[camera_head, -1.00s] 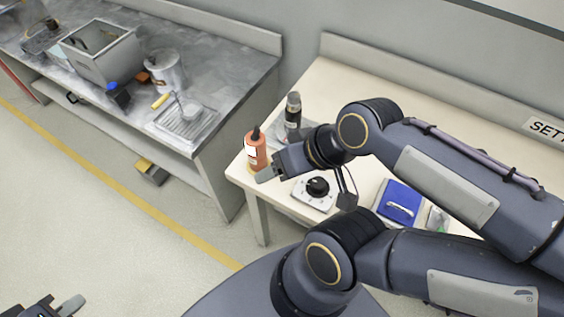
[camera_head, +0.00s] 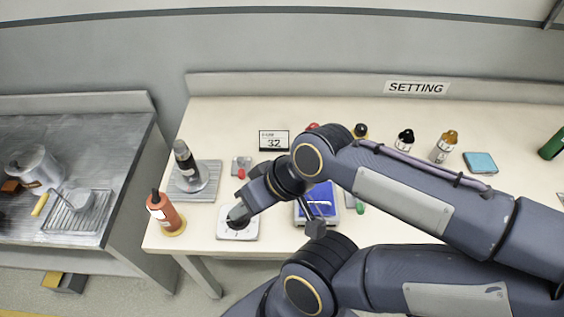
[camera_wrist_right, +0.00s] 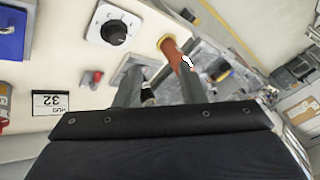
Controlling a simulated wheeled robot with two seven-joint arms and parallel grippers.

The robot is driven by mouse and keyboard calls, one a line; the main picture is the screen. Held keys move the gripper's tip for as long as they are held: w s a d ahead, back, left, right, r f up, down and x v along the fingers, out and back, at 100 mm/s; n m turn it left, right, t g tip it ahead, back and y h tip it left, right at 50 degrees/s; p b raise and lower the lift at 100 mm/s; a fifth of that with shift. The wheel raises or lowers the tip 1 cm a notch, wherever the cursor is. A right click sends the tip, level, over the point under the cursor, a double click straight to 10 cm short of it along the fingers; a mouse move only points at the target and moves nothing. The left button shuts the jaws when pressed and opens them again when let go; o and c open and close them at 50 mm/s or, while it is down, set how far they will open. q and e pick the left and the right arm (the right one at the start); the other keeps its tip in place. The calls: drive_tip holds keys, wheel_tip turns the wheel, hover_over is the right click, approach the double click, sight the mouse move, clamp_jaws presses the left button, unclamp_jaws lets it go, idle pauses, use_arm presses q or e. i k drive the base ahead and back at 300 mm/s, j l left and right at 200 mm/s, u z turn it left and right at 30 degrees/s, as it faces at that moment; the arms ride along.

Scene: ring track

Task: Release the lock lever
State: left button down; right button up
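A small grey block with a red knob or lever (camera_head: 241,172) sits on the bench, left of the "32" display; I cannot tell for sure that it is the lock lever, or its position. It also shows in the right wrist view (camera_wrist_right: 93,77), left of the fingers. The black dial (camera_wrist_right: 114,32) shows there, clear of the fingers. My left gripper is out of view.
A "32" display (camera_head: 273,140), a blue box (camera_head: 318,200) and several small bottles stand to the right. A metal bench (camera_head: 70,150) is at left.

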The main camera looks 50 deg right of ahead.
sight(241, 161)
drive_tip(key=z, duration=1.25)
drive_tip(key=i+j+u, duration=0.1)
drive_tip(key=j, duration=0.2)
drive_tip(key=i+j, duration=0.15)
drive_tip(key=j+u, duration=0.05)
drive_tip(key=j, duration=0.05)
